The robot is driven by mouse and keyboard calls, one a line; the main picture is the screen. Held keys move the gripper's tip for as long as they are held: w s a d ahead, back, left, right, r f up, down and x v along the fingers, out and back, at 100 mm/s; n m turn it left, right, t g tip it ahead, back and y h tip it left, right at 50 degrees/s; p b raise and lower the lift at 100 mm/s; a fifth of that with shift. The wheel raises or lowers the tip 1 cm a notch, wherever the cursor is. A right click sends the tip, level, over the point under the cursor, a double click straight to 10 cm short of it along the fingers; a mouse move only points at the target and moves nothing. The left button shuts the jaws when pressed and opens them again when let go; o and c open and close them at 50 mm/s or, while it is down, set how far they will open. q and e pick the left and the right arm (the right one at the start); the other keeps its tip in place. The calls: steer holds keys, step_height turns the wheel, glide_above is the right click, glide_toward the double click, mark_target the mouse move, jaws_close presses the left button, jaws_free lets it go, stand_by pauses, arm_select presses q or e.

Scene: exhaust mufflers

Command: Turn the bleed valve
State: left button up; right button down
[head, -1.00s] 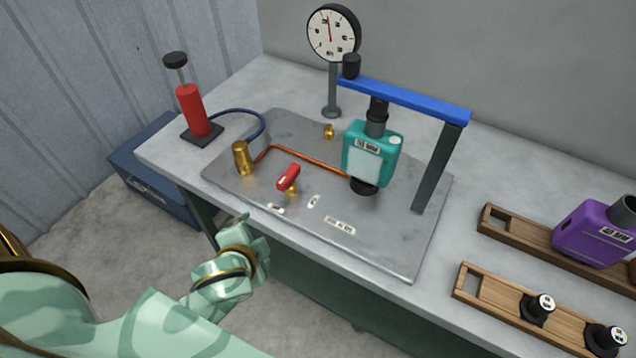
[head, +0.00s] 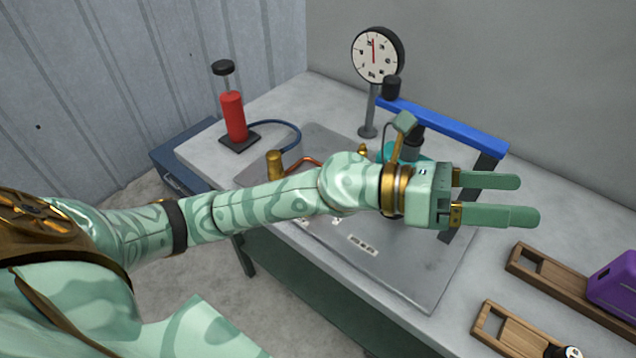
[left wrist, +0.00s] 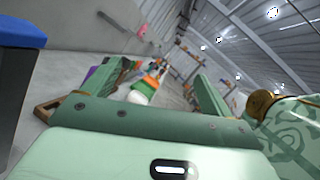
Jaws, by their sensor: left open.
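The red-handled valve on the metal plate (head: 440,265) is hidden behind my left arm in the head view. Part of the copper pipe (head: 305,163) and a brass fitting (head: 275,163) show just above the arm. My left gripper (head: 528,200) is open and empty, its fingers pointing right, and appears raised over the right part of the plate. The teal container (head: 402,150) is mostly covered by my wrist. In the left wrist view, both fingers of the left gripper (left wrist: 160,85) are apart with nothing between them. My right gripper is in neither view.
A blue bar (head: 450,125) on a dark post stands close behind the gripper. A gauge (head: 377,55) and a red pump (head: 233,115) stand farther back. Wooden racks (head: 520,262) and a purple container (head: 615,285) lie to the right.

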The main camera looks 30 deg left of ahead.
arm_select(q)
steer(key=w+a+f+m+g+y, duration=0.2)
steer(key=a+f+m+g+y, duration=0.4)
steer(key=a+f+m+y, duration=0.4)
steer(key=w+a+r+n+y, duration=0.15)
steer(key=a+y, duration=0.35)
steer(key=a, duration=0.5)
steer(key=w+a+r+m+y, duration=0.15)
steer(key=a+y, duration=0.35)
steer(key=a, duration=0.5)
steer(key=shift+n+t, duration=0.3)
steer(key=shift+n, duration=0.2)
steer(key=f+b, duration=0.1)
steer(key=f, duration=0.4)
steer(key=f+b, duration=0.2)
steer(key=f, duration=0.3)
steer(key=w+f+b, duration=0.1)
steer(key=f+b, duration=0.1)
steer(key=f, duration=0.3)
steer(key=shift+d+f, duration=0.15)
steer(key=shift+f, duration=0.05)
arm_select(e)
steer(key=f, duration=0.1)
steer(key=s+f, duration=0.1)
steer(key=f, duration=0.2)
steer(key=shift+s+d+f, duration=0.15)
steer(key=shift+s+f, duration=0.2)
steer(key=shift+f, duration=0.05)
arm_select(q)
steer(key=c, duration=1)
